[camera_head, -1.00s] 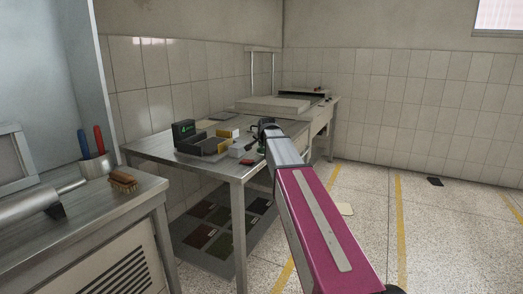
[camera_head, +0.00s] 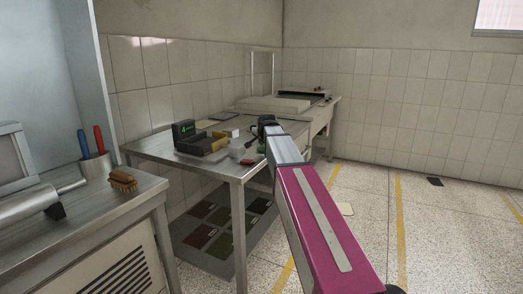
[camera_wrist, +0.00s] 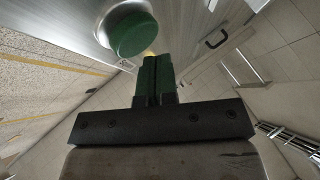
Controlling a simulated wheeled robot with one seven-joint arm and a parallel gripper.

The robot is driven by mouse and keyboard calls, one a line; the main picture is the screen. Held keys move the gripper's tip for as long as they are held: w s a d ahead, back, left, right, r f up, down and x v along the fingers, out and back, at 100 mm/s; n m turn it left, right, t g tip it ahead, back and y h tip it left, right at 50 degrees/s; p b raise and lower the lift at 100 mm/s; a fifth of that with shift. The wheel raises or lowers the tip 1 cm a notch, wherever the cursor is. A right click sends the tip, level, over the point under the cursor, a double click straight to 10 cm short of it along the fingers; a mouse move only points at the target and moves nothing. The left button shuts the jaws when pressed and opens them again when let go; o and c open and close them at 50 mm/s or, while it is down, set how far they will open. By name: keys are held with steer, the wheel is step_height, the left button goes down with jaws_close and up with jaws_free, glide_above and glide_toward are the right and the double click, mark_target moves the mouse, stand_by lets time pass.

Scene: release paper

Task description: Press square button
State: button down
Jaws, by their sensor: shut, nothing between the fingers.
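My gripper (camera_wrist: 157,60) has two green fingers pressed together with nothing between them. In the wrist view a round green button-like cap (camera_wrist: 134,34) in a metallic ring lies just beyond the fingertips, to their upper left. A small yellow patch (camera_wrist: 149,52) shows right at the tips, partly hidden by them. I cannot tell a square button clearly in either view. In the head view my arm reaches over the metal table (camera_head: 185,160), and its dark end (camera_head: 266,122) is near the right edge of the table. The fingers are too small to make out there.
A dark device with a green-lit display (camera_head: 184,130) stands on the table, with yellow and white pieces beside it. A small red item (camera_head: 249,161) lies near the table's front edge. A nearer counter (camera_head: 100,200) at left holds a brush (camera_head: 122,180). The floor at right is mostly clear.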

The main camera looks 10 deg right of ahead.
mark_target(263, 149)
steer(key=shift+r, duration=0.2)
steer(key=shift+r, duration=2.45)
steer(key=shift+s, duration=0.1)
